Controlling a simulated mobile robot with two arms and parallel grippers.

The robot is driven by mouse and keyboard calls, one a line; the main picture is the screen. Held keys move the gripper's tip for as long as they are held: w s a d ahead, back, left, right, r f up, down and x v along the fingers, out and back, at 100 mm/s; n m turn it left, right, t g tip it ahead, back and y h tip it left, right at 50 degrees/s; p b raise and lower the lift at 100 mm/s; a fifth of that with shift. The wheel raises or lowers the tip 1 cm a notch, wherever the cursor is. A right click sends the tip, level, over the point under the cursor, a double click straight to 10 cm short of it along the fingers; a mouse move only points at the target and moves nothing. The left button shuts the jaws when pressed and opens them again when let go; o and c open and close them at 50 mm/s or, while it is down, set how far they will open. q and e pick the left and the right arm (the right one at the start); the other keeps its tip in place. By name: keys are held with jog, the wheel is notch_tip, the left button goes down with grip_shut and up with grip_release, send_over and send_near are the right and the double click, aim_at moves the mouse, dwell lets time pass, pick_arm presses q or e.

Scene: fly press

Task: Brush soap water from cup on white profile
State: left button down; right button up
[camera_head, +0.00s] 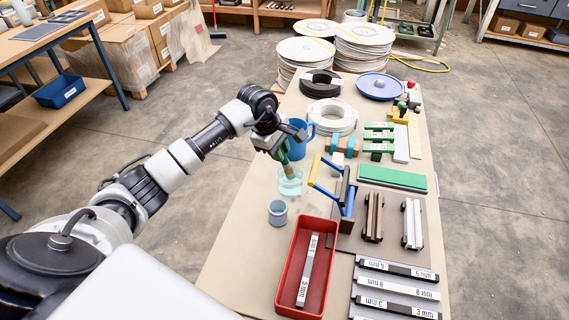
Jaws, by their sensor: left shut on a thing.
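My left gripper (281,142) is shut on a brush (285,160) with a greenish handle. The brush points down, and its lower end is in or just above the mouth of a clear teal cup (290,186). I cannot tell whether the bristles touch the liquid. The white profile (412,226) lies on the right side of the table, well apart from the brush, beside a brown profile (373,218). My right gripper is not in view.
A blue jug (297,148) stands just behind the gripper, and a grey jar (278,213) in front of the cup. A blue and yellow frame (347,200) stands between the cup and the profiles. A red tray (284,288) and labelled bars (398,289) are nearer.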

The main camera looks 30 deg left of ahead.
pick_arm(q)
jog(key=shift+r+p, duration=0.85)
jog(key=shift+r, duration=1)
jog(key=shift+r+p, duration=0.55)
jog(key=shift+r, duration=0.6)
jog(key=shift+r+p, duration=0.95)
jog(key=shift+r, duration=1.05)
